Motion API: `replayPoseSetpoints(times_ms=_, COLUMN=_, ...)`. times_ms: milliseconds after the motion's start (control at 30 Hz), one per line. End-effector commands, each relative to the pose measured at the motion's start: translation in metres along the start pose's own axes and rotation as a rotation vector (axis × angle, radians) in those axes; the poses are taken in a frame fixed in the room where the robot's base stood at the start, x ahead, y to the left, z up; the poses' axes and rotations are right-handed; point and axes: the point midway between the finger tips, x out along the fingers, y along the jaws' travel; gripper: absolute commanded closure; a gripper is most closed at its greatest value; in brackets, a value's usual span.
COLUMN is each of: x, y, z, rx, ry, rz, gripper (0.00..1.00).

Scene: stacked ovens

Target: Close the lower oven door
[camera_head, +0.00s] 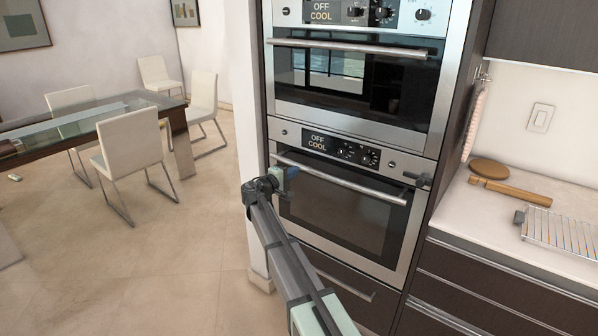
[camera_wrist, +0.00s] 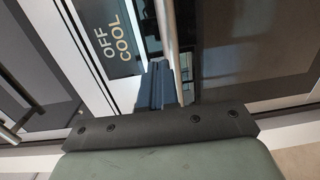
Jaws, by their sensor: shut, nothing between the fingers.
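The lower oven door (camera_head: 335,215) has a dark glass window and a long silver handle (camera_head: 345,181). In the head view it looks upright and flush with the oven front, or nearly so; a small gap cannot be ruled out. My gripper (camera_head: 289,174) is at the left end of this handle, in front of the door's upper left corner. In the wrist view my shut, empty fingers (camera_wrist: 155,84) point toward the oven front, right beside the silver handle bar (camera_wrist: 166,25). Whether they touch it I cannot tell. My arm hides the door's lower left part.
The upper oven (camera_head: 350,85) is shut above. A small dark fitting (camera_head: 418,180) sticks out right of the lower control panel. A drawer (camera_head: 345,290) lies below. The counter (camera_head: 480,210) at right holds a wire rack (camera_head: 560,234) and wooden boards.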

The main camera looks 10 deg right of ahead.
Motion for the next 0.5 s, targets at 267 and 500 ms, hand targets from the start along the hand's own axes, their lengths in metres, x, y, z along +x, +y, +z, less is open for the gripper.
replayPoseSetpoints(times_ms=267, x=-0.060, y=0.005, z=0.004, rx=0.000, ry=0.001, rz=-0.002, gripper=1.00)
replayPoseSetpoints(times_ms=500, x=-0.092, y=0.009, z=0.003, rx=0.000, ry=0.001, rz=-0.003, gripper=1.00)
